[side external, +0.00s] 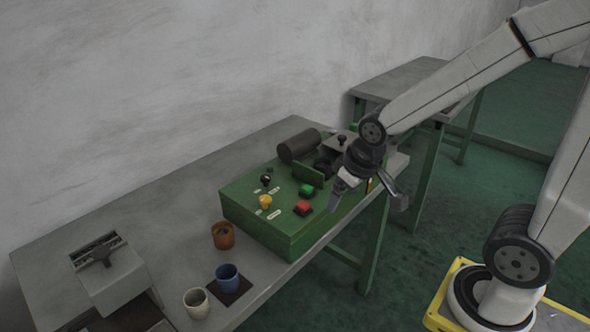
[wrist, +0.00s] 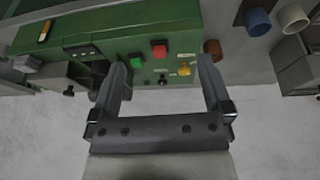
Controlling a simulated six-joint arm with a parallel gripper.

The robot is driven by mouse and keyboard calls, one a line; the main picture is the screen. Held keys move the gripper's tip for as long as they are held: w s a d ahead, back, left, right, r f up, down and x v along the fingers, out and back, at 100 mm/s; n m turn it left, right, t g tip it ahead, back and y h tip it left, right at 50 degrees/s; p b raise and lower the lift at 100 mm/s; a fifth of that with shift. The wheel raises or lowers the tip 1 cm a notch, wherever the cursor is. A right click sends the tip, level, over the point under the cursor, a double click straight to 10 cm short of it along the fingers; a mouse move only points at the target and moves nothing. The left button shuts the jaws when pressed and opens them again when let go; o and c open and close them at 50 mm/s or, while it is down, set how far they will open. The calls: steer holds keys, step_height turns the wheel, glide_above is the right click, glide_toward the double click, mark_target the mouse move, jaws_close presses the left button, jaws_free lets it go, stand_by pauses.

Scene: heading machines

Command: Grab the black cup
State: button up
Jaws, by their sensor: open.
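No cup that is plainly black shows in either view. An orange-brown cup (side external: 223,236), a blue cup (side external: 228,278) and a cream cup (side external: 196,303) stand upright on the grey table. In the wrist view the brown cup (wrist: 213,48) is partly hidden by the right finger. The blue cup (wrist: 257,21) and the cream cup (wrist: 292,19) are at its upper right. My gripper (side external: 370,194) is open and empty above the right end of the green control box, well away from the cups. Its spread fingers (wrist: 161,68) frame part of that box in the wrist view.
The green control box (side external: 290,236) carries red, green, yellow and black controls and a dark cylinder (side external: 299,146). A dark square mat (side external: 240,291) lies under the blue cup. A grey device (side external: 112,283) stands at the left. The table's left back area is clear.

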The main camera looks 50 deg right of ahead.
mark_target(331, 165)
steer(key=w+d+t, duration=0.4)
steer(key=w+d, duration=0.2)
steer(key=d, duration=0.3)
steer(key=w+d+t, duration=0.4)
steer(key=w+d, duration=0.2)
steer(key=d, duration=0.3)
steer(key=d+f, duration=0.1)
steer(key=f, duration=0.1)
steer(key=s+d+f+n+t+y, duration=0.1)
steer(key=f, duration=0.2)
steer(key=f+y, duration=0.1)
steer(key=f, duration=0.1)
steer(key=shift+s+d+f+n+t, duration=0.15)
steer(key=shift+d+f+n+t, duration=0.15)
steer(key=shift+d+f+t, duration=0.1)
steer(key=shift+x, duration=1.3)
steer(key=shift+a, duration=0.1)
steer(key=shift+x, duration=2.55)
